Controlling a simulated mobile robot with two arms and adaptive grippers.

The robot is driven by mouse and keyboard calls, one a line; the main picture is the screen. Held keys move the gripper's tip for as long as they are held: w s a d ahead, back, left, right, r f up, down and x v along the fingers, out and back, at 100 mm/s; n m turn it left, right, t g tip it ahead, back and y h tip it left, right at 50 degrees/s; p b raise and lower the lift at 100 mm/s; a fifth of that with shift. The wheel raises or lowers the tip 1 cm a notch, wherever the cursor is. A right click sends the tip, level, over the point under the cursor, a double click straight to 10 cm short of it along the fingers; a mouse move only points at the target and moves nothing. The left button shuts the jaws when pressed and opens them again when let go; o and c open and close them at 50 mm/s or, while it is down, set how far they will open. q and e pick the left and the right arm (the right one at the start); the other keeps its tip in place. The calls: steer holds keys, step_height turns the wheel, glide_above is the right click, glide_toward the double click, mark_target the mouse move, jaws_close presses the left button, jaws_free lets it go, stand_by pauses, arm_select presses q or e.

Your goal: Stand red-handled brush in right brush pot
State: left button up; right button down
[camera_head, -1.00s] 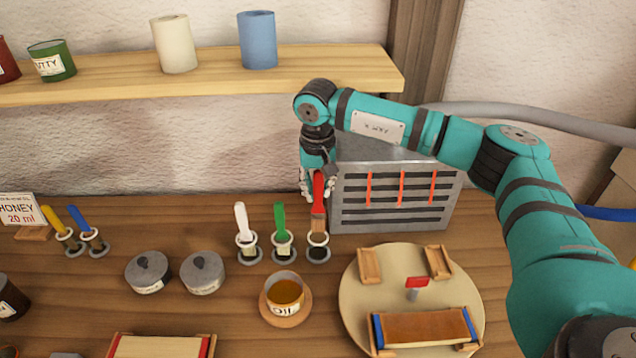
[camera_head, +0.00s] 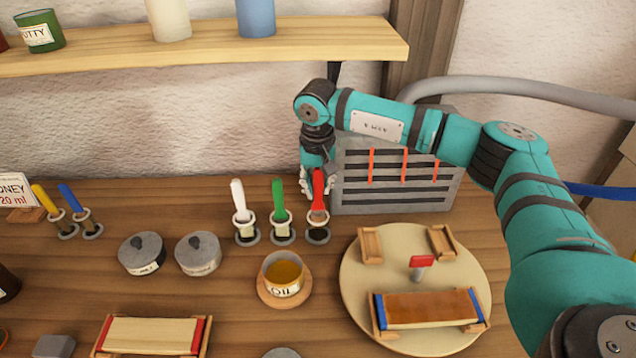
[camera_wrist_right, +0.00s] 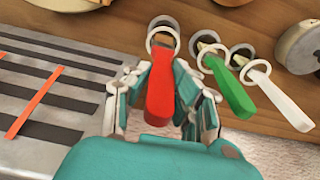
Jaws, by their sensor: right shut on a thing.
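The red-handled brush (camera_head: 319,187) stands handle up at the right brush pot (camera_head: 317,235), its bristle end down inside the pot's ring. My right gripper (camera_head: 318,188) is around the red handle. In the right wrist view the gripper (camera_wrist_right: 163,95) is shut on the red handle (camera_wrist_right: 160,100), and the pot's ring (camera_wrist_right: 163,27) shows just beyond the handle. The brush's lower end is partly hidden there. My left gripper is not in view.
A green-handled brush (camera_head: 279,200) and a white-handled brush (camera_head: 239,202) stand in pots to the left. A grey slatted box (camera_head: 395,200) is close on the right. An oil cup (camera_head: 283,275) and a round board (camera_head: 360,315) are in front.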

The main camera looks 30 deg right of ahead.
steer(key=c, duration=1.1)
jaws_free()
steer(key=r, duration=0.8)
steer(key=s+r, duration=0.1)
steer(key=r, duration=0.3)
steer(key=shift+s+a, duration=0.1)
steer(key=shift+a, duration=0.3)
